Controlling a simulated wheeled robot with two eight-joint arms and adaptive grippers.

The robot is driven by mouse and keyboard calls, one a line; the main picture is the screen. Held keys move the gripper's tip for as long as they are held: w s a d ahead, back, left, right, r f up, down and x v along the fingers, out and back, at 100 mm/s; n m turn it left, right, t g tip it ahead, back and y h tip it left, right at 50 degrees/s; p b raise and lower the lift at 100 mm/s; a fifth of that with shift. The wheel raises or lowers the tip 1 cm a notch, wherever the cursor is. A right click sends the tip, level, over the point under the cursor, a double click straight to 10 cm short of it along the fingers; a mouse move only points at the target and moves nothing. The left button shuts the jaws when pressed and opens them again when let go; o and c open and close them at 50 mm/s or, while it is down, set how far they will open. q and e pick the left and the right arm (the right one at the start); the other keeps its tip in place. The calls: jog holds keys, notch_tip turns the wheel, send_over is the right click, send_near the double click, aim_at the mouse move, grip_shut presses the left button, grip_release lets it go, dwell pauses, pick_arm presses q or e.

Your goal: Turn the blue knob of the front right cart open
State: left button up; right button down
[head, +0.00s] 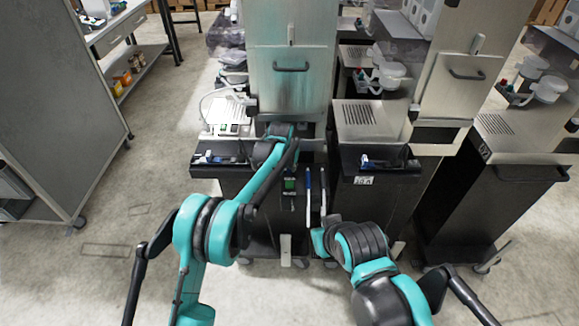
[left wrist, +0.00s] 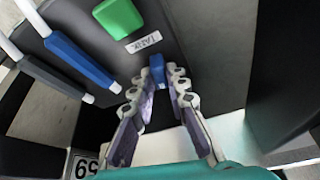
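My left gripper (left wrist: 155,82) is open in the left wrist view, its fingers spread on either side of a small blue knob (left wrist: 157,70). The knob lies between or just past the fingertips; I cannot tell whether they touch it. A white label (left wrist: 143,42) and a green block (left wrist: 118,17) are beside it on a dark panel. In the head view my left arm reaches the front of the carts, and its fingers are hidden. The front right cart (head: 375,205) has a small blue part (head: 366,161) on its dark top ledge. My right arm is folded low, its gripper hidden.
The front left cart (head: 240,185) stands beside the right one. A grey cabinet (head: 50,100) stands at left, with open floor between.

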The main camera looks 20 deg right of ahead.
pick_arm(q)
grip_shut()
jog(key=shift+d+n+y+p, duration=0.1)
jog(key=shift+n+y+p, duration=0.4)
jog(key=shift+n, duration=1)
jog(key=o, duration=0.7)
grip_release()
jog(key=shift+o, duration=0.2)
jog(key=shift+r, duration=0.1)
jog(key=v, duration=1.2)
jog(key=shift+s, duration=0.35)
